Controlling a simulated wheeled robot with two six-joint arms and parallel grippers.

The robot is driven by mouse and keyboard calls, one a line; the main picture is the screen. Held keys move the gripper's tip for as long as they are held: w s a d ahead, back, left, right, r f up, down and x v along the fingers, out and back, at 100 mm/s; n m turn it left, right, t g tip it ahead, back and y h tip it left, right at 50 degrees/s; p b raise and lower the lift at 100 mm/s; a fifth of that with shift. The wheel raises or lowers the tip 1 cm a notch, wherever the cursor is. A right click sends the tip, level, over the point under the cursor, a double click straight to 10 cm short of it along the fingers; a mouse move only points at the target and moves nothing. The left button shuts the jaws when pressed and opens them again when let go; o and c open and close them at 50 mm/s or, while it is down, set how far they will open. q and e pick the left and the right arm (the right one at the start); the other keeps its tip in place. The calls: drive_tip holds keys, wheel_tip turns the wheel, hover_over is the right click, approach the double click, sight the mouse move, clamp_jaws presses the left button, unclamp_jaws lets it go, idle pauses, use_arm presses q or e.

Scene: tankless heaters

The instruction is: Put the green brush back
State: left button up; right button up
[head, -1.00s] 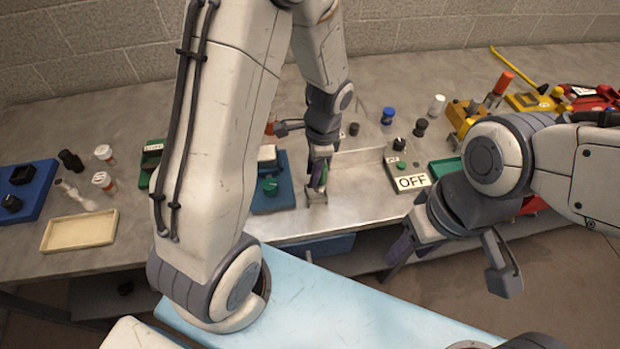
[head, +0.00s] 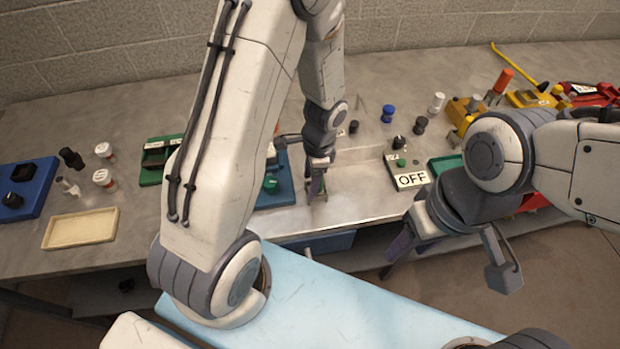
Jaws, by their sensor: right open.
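My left gripper (head: 316,180) points down over the metal worktop section at the middle of the bench. A thin greenish edge shows at its fingers, too small and partly hidden to tell whether it is the green brush or whether the fingers hold it. My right gripper (head: 450,262) is open and empty, its fingers wide apart in front of the bench's front edge. No green brush can be made out clearly elsewhere. My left arm covers part of the bench left of the middle.
A blue block with a green knob (head: 271,184) stands just left of my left gripper. An OFF sign (head: 411,179) lies to its right. A cream tray (head: 80,230), white-capped bottles (head: 104,179) and a blue tray (head: 38,183) are at left. Yellow and red tools crowd the right.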

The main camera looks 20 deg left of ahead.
use_arm(q)
drive_tip(key=r, duration=0.4)
drive_tip(key=d+r, duration=0.1)
drive_tip(key=r, duration=0.3)
drive_tip(key=r+b, duration=0.1)
drive_tip(key=r, duration=0.3)
drive_tip(key=shift+w+d+r, duration=0.1)
drive_tip(key=shift+w+d, duration=0.15)
drive_tip(key=shift+w, duration=0.1)
drive_tip(key=s+d+r+n+h, duration=0.1)
drive_tip(key=s+d+r+n, duration=0.1)
drive_tip(key=s+d, duration=0.4)
drive_tip(key=s+d+r+n+h, duration=0.1)
drive_tip(key=s+d+r, duration=0.3)
drive_tip(key=s, duration=0.8)
drive_tip(key=shift+d+n+t, duration=0.4)
drive_tip(key=shift+d+n, duration=0.1)
drive_tip(key=shift+d, duration=0.55)
drive_tip(key=shift+r, duration=0.1)
drive_tip(key=shift+c, duration=0.2)
